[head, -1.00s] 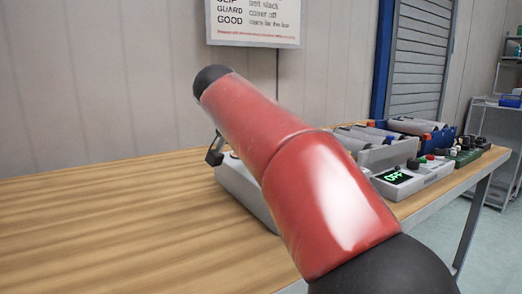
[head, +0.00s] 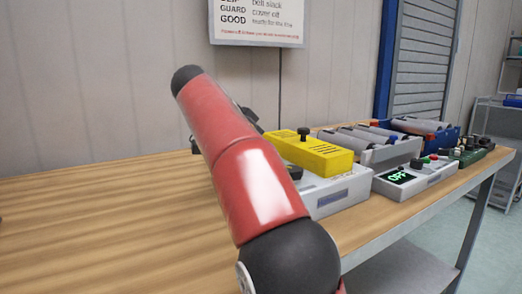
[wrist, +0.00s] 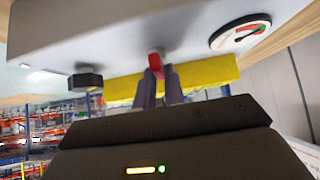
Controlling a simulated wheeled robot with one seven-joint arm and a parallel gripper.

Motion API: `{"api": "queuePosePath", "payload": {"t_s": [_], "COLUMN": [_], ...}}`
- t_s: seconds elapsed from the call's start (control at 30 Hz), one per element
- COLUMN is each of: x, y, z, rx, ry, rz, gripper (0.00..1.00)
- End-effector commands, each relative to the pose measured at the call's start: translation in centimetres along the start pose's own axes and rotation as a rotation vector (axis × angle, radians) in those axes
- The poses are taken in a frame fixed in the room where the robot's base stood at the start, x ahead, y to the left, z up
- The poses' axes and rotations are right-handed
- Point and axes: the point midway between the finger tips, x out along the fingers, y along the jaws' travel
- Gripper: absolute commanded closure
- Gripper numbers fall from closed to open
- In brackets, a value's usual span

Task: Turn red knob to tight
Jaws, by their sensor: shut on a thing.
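The red knob (wrist: 155,64) is on the pale grey machine body (wrist: 110,30) in the wrist view. My gripper (wrist: 160,74) is shut on it, with its two dark fingers close together at the knob. Part of the knob is hidden by the fingers. A round gauge (wrist: 240,33) with a green and red dial is to the right of the knob. In the head view, the red knob and my fingers are hidden behind my red arm.
A yellow cover (head: 322,155) with a black knob sits on the grey machine (head: 338,193). It also shows in the wrist view (wrist: 212,74), near a black knob (wrist: 86,79). A control box reading OFF (head: 400,178) and roller trays stand to the right. The left of the wooden bench (head: 80,220) is clear.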

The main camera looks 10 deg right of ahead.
Motion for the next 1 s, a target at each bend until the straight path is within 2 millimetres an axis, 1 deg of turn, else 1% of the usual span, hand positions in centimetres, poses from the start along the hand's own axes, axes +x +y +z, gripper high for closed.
{"api": "queuePosePath", "payload": {"t_s": [0.37,0.4,0.53,0.83,0.93,1.0], "x": [0.0,0.0,0.0,-0.1,-0.7,-1.5], "y": [0.0,0.0,0.0,0.0,-0.1,-0.1], "z": [0.1,0.1,0.1,0.1,0.1,0.3], "rx": [0.001,0.001,0.001,0.001,0.001,-0.001], "ry": [-0.003,-0.003,-0.002,-0.001,-0.001,-0.002], "rz": [0.004,0.004,0.003,0.002,0.002,0.000], "gripper": [1.00,0.84,0.67,0.67,0.67,0.67]}}
